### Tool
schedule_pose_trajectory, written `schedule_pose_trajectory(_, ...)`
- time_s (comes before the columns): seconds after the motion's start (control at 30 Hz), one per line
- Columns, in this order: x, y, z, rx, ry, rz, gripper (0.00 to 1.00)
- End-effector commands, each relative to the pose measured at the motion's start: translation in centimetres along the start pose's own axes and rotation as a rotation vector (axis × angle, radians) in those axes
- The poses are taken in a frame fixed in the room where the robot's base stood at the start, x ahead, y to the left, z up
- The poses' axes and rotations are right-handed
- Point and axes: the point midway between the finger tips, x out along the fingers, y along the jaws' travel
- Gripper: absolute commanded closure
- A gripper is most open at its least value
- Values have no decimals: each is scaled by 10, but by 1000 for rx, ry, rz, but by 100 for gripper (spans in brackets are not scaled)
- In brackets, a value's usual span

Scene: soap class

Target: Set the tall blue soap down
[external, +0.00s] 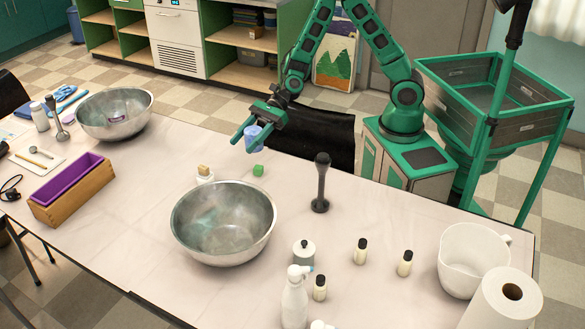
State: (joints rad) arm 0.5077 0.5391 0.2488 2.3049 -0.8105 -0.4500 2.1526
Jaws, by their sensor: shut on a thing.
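My gripper (243,146) is above the far edge of the table, left of the black chair back. It is shut on the tall blue soap (253,134), which shows as a small light blue piece between the fingers. The fingers hide part of the soap. The soap is held above the table surface, with a visible gap below it.
A small white container with a tan piece on top (204,174) stands left of the green cube. A large metal bowl (223,224) is nearer the camera. A dark upright blender stick (321,184) stands to the right. Clear table (165,155) lies to the left.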

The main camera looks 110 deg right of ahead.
Motion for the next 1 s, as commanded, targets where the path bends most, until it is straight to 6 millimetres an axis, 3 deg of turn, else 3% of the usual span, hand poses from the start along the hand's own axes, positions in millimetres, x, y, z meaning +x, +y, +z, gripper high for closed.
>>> schedule_pose_trajectory(0.6,10,-106,-62,6,1,-13,80)
schedule_pose_trajectory(0.77,11,-118,-69,4,1,-12,80)
schedule_pose_trajectory(1.0,18,-119,-86,7,1,-10,80)
